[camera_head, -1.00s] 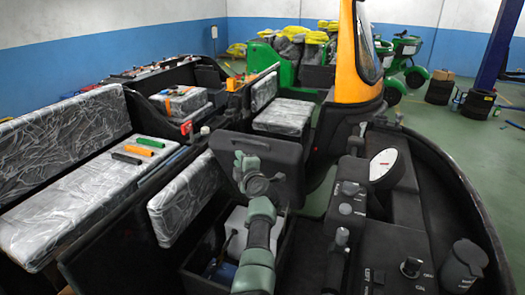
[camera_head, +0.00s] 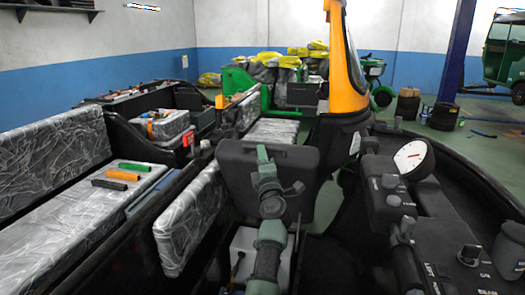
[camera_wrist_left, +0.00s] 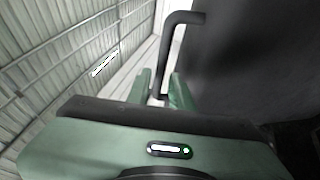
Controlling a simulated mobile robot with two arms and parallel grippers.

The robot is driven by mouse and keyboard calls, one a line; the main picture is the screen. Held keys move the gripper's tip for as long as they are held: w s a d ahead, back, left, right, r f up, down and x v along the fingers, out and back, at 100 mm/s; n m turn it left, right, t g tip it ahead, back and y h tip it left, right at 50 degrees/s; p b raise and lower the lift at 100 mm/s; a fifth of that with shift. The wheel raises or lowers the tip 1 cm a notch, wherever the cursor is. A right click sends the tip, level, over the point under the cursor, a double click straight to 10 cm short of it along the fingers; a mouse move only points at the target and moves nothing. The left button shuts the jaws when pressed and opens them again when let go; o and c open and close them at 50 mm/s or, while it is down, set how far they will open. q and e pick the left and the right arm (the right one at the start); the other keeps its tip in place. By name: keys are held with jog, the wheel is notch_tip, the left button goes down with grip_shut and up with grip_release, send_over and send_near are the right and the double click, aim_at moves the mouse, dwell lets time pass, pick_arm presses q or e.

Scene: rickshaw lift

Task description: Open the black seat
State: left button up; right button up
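The black seat (camera_head: 233,175) is a dark padded panel at the middle of the head view, standing tilted up over an open compartment. My left arm reaches up from the bottom of the picture in front of it. My left gripper (camera_head: 264,155) is in front of the panel's face. In the left wrist view my left gripper's green fingers (camera_wrist_left: 159,88) stand either side of a dark bent bar (camera_wrist_left: 176,45), beside a large dark surface (camera_wrist_left: 250,60). Whether they press on the bar is not clear. My right gripper is not in view.
The compartment under the seat holds a white box (camera_head: 247,247). A plastic-wrapped bench (camera_head: 75,215) with coloured markers (camera_head: 118,175) lies left. A black console with a round gauge (camera_head: 410,156) is at the right. A yellow pillar (camera_head: 345,75) stands behind; open green floor lies beyond.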

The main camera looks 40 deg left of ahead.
pick_arm(q)
jog(key=shift+b+x, duration=0.3)
jog(key=shift+x, duration=1.95)
jog(key=shift+a, duration=0.1)
jog(key=shift+s+f, duration=0.1)
grip_shut()
